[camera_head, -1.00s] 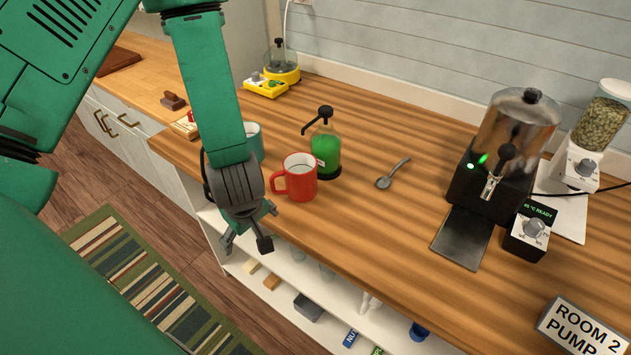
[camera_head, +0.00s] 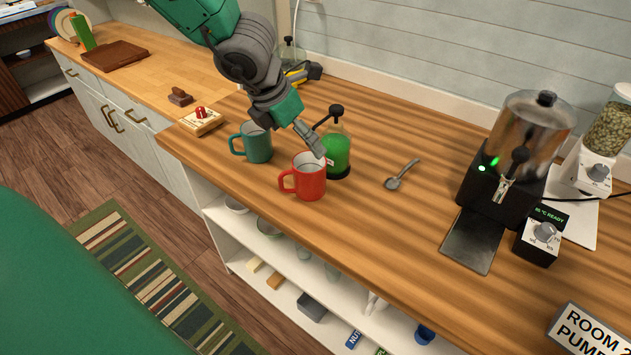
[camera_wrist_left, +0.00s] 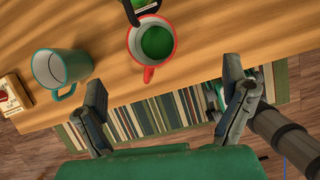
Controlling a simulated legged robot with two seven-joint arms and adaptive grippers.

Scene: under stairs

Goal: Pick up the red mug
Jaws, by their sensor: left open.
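The red mug (camera_head: 309,182) stands upright on the wooden counter near its front edge, its handle toward the left. In the left wrist view the red mug (camera_wrist_left: 133,42) shows from above, with a green inside and its handle toward the gripper. My left gripper (camera_head: 312,112) is open and empty. It hangs above the counter behind the mug, and one finger overlaps the mug's far rim in the picture; I cannot tell whether they touch. In the left wrist view the open fingers (camera_wrist_left: 166,86) are apart, with the mug beyond them. My right gripper is not in view.
A teal mug (camera_head: 257,143) stands left of the red mug. A green pump bottle (camera_head: 337,152) stands close behind it on the right. A spoon (camera_head: 402,174) lies farther right, before a drink dispenser (camera_head: 517,150). The counter in front of the spoon is clear.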

